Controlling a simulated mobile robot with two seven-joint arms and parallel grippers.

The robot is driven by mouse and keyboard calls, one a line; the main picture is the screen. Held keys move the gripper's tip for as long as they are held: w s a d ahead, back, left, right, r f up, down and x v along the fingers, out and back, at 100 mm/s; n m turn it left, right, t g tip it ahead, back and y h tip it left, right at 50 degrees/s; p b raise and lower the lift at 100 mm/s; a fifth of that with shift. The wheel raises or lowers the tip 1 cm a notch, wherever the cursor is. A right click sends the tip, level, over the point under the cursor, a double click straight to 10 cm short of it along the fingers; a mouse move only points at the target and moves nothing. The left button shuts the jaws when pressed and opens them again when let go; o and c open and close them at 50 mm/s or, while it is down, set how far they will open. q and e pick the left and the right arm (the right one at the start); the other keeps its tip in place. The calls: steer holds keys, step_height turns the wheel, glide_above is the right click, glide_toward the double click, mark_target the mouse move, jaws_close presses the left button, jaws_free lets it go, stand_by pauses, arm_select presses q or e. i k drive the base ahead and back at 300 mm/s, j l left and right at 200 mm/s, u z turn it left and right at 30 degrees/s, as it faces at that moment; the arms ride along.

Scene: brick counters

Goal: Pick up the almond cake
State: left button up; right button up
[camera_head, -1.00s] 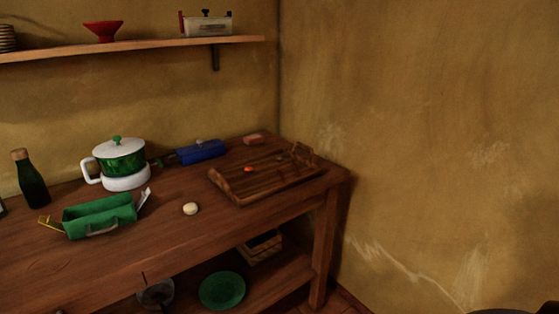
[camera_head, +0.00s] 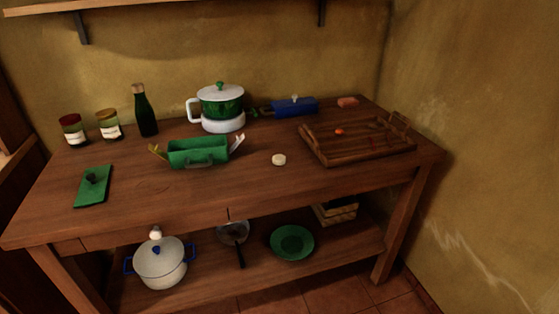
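A small round cream-coloured item (camera_head: 279,160), which looks like the almond cake, lies on the wooden table (camera_head: 250,190), in front of the tray's left corner and right of a green caddy. Nothing touches or covers it. Neither of my grippers shows in the head view.
A green caddy (camera_head: 197,152) stands left of the cake, and a wooden tray (camera_head: 352,155) with a small orange-red item lies to the right. Behind are a green-and-white pot (camera_head: 220,106), a dark bottle (camera_head: 145,112) and a blue box (camera_head: 295,107). The table's front strip is clear.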

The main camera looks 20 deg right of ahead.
mark_target(278, 160)
steer(key=i+l, duration=0.1)
steer(key=l, duration=0.3)
steer(key=i+l, duration=0.15)
steer(key=l, duration=0.25)
steer(key=i+l, duration=0.1)
steer(key=l, duration=0.35)
steer(key=i+l+u, duration=0.1)
steer(key=l, duration=0.3)
